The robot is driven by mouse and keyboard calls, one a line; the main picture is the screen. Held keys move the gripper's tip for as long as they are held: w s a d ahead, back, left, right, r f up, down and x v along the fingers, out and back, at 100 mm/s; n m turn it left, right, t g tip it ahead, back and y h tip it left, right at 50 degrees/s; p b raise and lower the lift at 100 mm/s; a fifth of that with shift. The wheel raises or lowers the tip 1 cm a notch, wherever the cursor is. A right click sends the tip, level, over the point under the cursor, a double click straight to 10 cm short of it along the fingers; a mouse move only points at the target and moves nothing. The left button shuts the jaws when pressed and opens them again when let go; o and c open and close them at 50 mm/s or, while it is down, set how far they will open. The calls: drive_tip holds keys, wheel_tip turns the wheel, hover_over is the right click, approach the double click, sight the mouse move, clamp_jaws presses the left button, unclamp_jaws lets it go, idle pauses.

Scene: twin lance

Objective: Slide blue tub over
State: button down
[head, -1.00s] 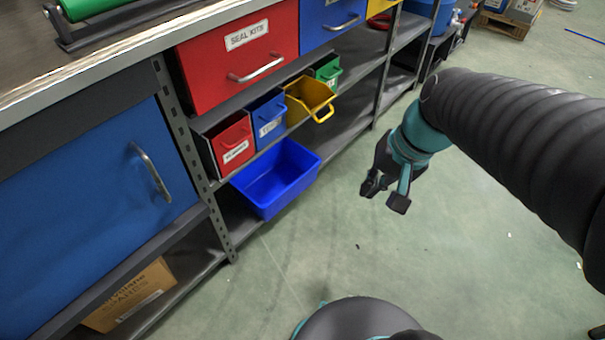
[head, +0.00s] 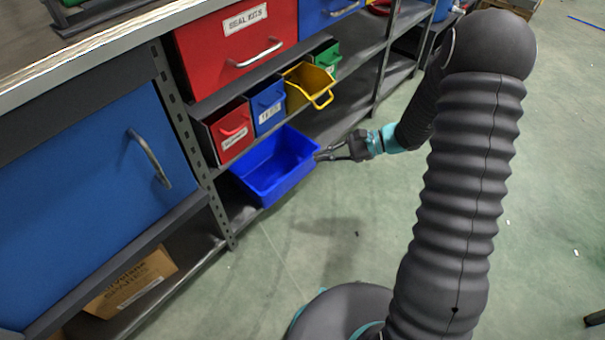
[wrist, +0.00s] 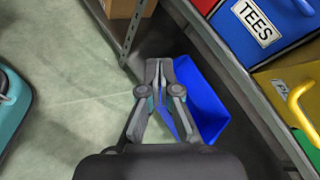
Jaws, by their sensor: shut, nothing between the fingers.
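The blue tub (head: 276,168) is an open, empty bin on the lower shelf, under the small drawers, with its front sticking out past the shelf edge. My gripper (head: 320,157) is shut and empty at the tub's right end, near its rim. In the wrist view the shut fingers (wrist: 160,68) point along the shelf and overlap the near side of the tub (wrist: 203,100). I cannot tell whether the fingertips touch the tub.
Small red (head: 231,133), blue (head: 268,106), yellow (head: 310,84) and green (head: 327,60) bins sit above the tub. A slotted shelf post (head: 190,150) stands to its left. A cardboard box (head: 130,282) lies on the bottom shelf. The shelf right of the tub and the floor in front are clear.

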drive_tip(key=w+d+f+m+t+y, duration=0.1)
drive_tip(key=w+f+m+t, duration=0.2)
drive_tip(key=f, duration=0.4)
drive_tip(key=w+d+f+m+t+y, duration=0.1)
drive_tip(key=w+f+m+t, duration=0.2)
drive_tip(key=f, duration=0.4)
drive_tip(key=m+t+h, duration=0.1)
drive_tip(key=m+t, duration=0.4)
drive_tip(key=m, duration=0.2)
approach(296, 171)
drive_tip(key=x, duration=0.7)
drive_tip(key=shift+s+a+r+p, duration=0.1)
drive_tip(key=shift+a+p, duration=0.1)
drive_tip(key=shift+p, duration=0.1)
